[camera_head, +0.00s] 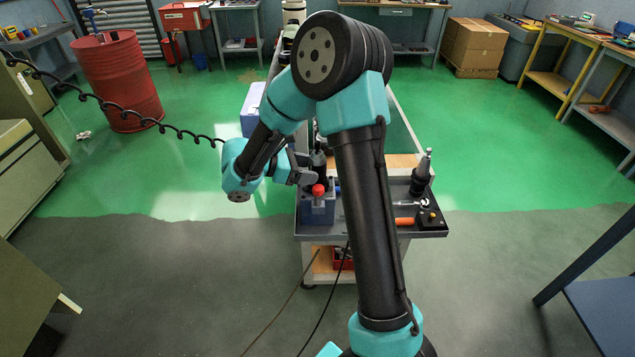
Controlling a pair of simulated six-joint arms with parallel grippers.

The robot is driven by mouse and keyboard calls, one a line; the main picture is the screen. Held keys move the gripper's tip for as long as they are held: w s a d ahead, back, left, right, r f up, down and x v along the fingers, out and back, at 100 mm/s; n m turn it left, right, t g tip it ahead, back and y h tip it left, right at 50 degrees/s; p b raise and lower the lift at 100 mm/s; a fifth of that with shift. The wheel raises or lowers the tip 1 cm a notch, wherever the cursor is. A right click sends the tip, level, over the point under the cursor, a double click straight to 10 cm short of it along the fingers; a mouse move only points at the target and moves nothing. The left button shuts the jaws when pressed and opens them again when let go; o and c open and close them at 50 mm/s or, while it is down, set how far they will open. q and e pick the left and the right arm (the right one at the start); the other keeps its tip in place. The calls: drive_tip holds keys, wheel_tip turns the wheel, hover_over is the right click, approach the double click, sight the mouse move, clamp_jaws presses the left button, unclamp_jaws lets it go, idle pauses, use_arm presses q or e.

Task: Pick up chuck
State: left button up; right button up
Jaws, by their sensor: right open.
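My right gripper (305,177) is open at the tooling cart's left side, with its fingers close to a dark upright toolholder-like piece (318,160). This piece stands just behind a red ball knob (318,190) on a grey-blue block (317,212). I cannot tell whether the fingers touch or surround it. Another dark chuck-like piece with a tapered metal top (422,174) stands upright on the cart's right side, apart from the gripper. I cannot tell which piece is the chuck. My right arm hides the cart's middle. My left gripper is not in view.
The cart's grey tray (437,232) holds an orange-handled tool (404,221) and a small black box (431,222) at front right. A coiled black cable (110,104) hangs at left. A red barrel (117,82) stands far left. The floor around the cart is mostly open.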

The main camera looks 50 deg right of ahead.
drive_tip(key=shift+x, duration=1.45)
drive_tip(key=shift+c, duration=0.2)
drive_tip(key=c, duration=1)
drive_tip(key=shift+r, duration=0.2)
wheel_tip(320, 180, up, 18)
drive_tip(key=shift+f, duration=0.1)
